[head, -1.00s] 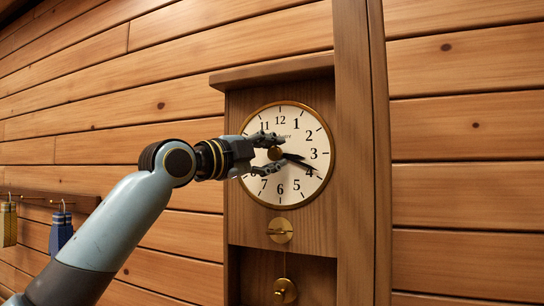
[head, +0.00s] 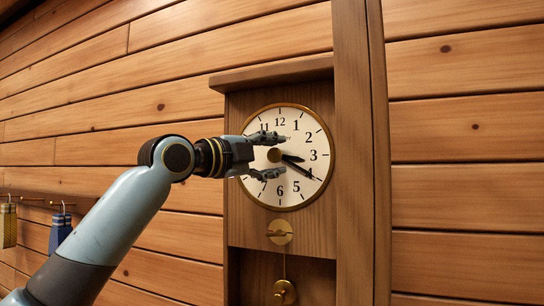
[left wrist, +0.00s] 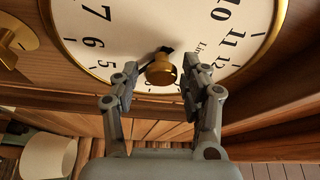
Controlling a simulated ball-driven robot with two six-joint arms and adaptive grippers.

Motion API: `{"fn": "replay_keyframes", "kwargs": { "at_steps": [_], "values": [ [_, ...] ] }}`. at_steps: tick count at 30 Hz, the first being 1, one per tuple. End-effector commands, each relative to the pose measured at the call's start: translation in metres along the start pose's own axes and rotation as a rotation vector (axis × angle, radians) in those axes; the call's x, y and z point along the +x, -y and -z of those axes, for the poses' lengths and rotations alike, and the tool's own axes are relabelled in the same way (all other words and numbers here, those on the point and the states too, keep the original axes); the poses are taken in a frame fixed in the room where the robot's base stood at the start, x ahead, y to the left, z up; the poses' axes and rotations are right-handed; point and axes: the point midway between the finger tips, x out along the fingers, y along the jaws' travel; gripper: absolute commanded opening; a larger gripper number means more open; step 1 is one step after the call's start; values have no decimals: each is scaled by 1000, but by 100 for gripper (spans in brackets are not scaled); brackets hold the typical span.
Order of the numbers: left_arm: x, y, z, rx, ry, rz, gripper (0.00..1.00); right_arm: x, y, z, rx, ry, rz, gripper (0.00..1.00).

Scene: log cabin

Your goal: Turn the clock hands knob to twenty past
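The wall clock's white dial (head: 310,140) has a brass rim and shows in the head view. The long minute hand (head: 310,176) points at the 4. The short hour hand (head: 295,159) points a little past the 3. The brass hands knob (head: 275,155) sits at the dial's centre and also shows in the left wrist view (left wrist: 160,70). My left gripper (head: 284,156) has one finger above and one below the knob. In the left wrist view its fingers (left wrist: 160,83) stand apart, with narrow gaps beside the knob. My right gripper is out of view.
The wooden clock case (head: 238,215) has a top ledge and a tall post (head: 355,150) at its right. Below the dial are a brass disc (head: 280,231) and a pendulum (head: 285,291). Blue (head: 60,232) and yellow (head: 8,225) items hang at the far left.

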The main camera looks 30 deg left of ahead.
Motion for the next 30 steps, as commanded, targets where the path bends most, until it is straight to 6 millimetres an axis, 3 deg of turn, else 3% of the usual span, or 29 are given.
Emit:
{"fn": "replay_keyframes", "kwargs": {
  "at_steps": [11,21,30],
  "values": [
    [-5,0,-1,1,2,1,52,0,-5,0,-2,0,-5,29],
    [-55,0,-1,8,2,-2,52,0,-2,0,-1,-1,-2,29],
    [-74,0,0,1,0,0,52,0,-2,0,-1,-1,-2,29]
  ]
}}
